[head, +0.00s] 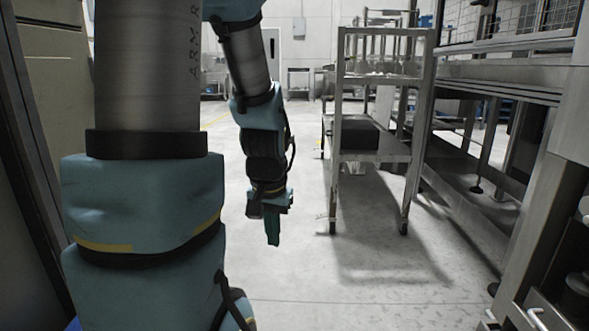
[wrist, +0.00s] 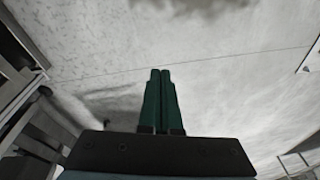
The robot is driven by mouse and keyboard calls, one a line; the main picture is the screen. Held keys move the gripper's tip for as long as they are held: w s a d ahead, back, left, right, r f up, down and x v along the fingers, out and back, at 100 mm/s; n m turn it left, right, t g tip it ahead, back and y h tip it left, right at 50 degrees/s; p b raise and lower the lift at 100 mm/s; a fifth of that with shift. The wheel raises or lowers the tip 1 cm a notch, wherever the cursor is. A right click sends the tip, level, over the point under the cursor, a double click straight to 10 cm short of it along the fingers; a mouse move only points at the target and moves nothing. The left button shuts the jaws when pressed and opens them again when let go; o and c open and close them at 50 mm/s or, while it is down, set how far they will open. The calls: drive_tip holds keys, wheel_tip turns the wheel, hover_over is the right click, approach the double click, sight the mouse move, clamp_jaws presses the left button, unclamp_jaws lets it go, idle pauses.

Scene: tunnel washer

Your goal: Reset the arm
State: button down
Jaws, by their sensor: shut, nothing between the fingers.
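My arm fills the left side of the head view, and its end hangs down near the middle. My gripper (head: 273,240) points down above the bare floor, left of a metal rack. In the wrist view my gripper (wrist: 160,74) shows as two green fingers side by side, shut with nothing between them. The fingertips touch nothing in either view.
Steel machine frames (head: 500,95) line the right side. A dark panel stands at the far left. The floor (head: 300,270) around my gripper is clear.

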drive_tip(key=s+a+r+n+p, duration=0.1)
drive_tip(key=r+p, duration=1.7)
drive_tip(key=r, duration=0.1)
drive_tip(key=s+a+r+n+p, duration=0.1)
drive_tip(key=s+r+p, duration=0.1)
drive_tip(key=r+p, duration=1.7)
drive_tip(key=shift+a+g, duration=0.15)
drive_tip(key=shift+g, duration=0.15)
drive_tip(key=shift+s+f, duration=0.1)
